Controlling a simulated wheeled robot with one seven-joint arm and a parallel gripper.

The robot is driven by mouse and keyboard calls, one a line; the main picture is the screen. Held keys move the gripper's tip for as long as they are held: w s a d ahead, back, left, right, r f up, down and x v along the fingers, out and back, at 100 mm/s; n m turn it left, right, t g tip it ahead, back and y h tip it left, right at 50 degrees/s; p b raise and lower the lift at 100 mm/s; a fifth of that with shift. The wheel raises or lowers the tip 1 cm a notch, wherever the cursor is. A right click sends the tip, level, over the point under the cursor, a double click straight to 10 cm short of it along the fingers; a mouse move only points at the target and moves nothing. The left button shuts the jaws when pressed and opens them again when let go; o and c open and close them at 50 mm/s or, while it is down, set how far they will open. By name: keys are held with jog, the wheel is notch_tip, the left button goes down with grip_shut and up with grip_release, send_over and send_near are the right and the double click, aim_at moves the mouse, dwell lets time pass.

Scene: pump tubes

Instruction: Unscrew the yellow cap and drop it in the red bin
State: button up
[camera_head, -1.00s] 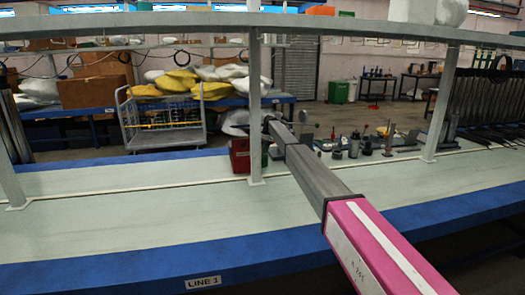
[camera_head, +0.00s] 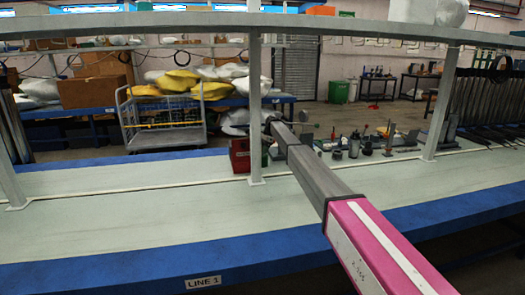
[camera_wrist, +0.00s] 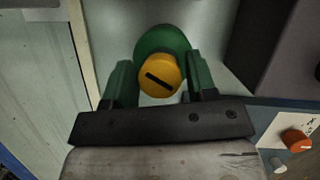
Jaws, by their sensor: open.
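In the wrist view, a round yellow cap (camera_wrist: 160,75) with a dark slot sits on a green body (camera_wrist: 163,38). My gripper (camera_wrist: 160,78) is open, with one green finger on each side of the cap. Gaps show between the fingers and the cap, and I cannot tell its exact height over it. In the head view, a red bin (camera_head: 240,155) stands on the bench beside a shelf post, near the far end of my arm. The cap and fingers cannot be made out in the head view.
A pale bench (camera_head: 130,205) with a blue front edge runs across the view, clear on the left. Shelf posts (camera_head: 256,110) rise from it. Several small tools and parts (camera_head: 365,143) stand right of my arm. An orange knob (camera_wrist: 296,139) is at lower right in the wrist view.

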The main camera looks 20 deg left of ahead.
jog(key=m, duration=0.2)
jog(key=shift+s+m+t+y, duration=0.1)
jog(key=shift+m+t+y, duration=0.3)
jog(key=m+t, duration=0.1)
jog(key=m, duration=0.3)
jog(key=shift+t, duration=0.3)
jog(key=m+t, duration=0.1)
jog(key=m, duration=0.2)
jog(key=shift+m, duration=0.4)
jog(key=shift+m+t, duration=1)
jog(key=shift+m, duration=1.2)
jog(key=shift+c, duration=0.3)
jog(key=c, duration=0.7)
